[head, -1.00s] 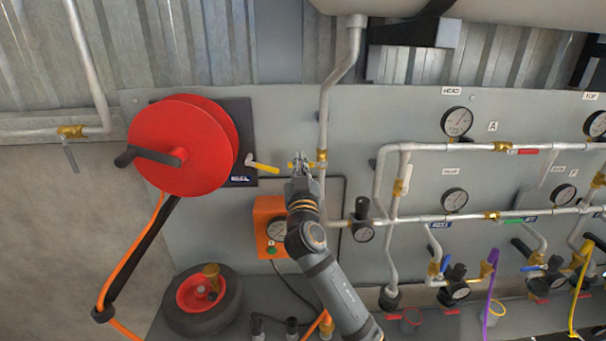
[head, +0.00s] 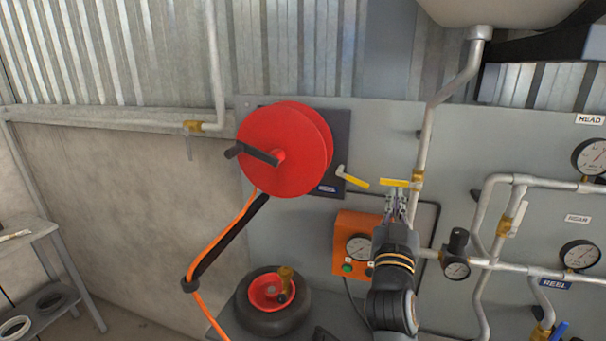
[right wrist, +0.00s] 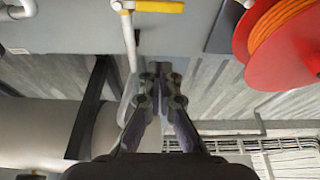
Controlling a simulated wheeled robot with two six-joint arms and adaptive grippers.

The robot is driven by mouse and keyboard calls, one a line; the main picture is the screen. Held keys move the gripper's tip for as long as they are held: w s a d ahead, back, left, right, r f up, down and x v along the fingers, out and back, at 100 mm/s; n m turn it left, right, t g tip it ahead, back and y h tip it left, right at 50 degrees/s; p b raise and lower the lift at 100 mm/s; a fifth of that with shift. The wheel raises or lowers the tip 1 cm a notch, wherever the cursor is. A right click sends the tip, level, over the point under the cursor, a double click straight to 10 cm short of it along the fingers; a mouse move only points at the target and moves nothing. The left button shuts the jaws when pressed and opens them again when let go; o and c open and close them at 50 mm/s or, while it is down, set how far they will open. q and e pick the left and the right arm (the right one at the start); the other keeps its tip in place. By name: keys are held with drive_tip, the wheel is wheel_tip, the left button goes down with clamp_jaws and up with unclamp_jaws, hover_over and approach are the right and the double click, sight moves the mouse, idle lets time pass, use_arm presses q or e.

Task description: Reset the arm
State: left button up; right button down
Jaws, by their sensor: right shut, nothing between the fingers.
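My right gripper (head: 396,196) stands in front of the grey panel in the head view, with its fingers pointing up. Its fingers are closed together and empty, also in the right wrist view (right wrist: 160,75). The fingertips appear just below the yellow valve handle (head: 396,183) on the vertical pipe. That handle also shows at the top of the right wrist view (right wrist: 155,6), apart from the fingers. My left gripper is in neither view.
A red hose reel (head: 285,150) with a second yellow lever (head: 352,177) is to the left. An orange gauge box (head: 352,232) and a wheel (head: 273,302) sit lower left. Pipes and gauges (head: 593,157) fill the right. A metal shelf (head: 35,235) stands at the far left.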

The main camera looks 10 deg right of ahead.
drive_tip(key=s+a+f+n+g+y, duration=0.1)
drive_tip(key=s+f+n+g+y, duration=0.2)
drive_tip(key=f, duration=1)
drive_tip(key=s+f+g+y, duration=0.3)
drive_tip(key=f+g, duration=0.2)
drive_tip(key=f, duration=0.8)
drive_tip(key=s+a+f+n+g+y, duration=0.2)
drive_tip(key=s+a+f+g, duration=0.15)
drive_tip(key=s+f, duration=0.4)
drive_tip(key=s+a+f+n+g+y, duration=0.2)
drive_tip(key=s+a+f+g, duration=0.15)
drive_tip(key=s+f, duration=0.35)
drive_tip(key=d+f+g, duration=0.1)
drive_tip(key=d+f, duration=0.2)
drive_tip(key=f, duration=1.8)
drive_tip(key=s+d+f+m+g, duration=0.1)
drive_tip(key=s+d+f, duration=0.1)
drive_tip(key=s+f, duration=1.8)
drive_tip(key=shift+s+f+g, duration=0.2)
drive_tip(key=shift+s+g, duration=0.2)
drive_tip(key=shift+s, duration=0.25)
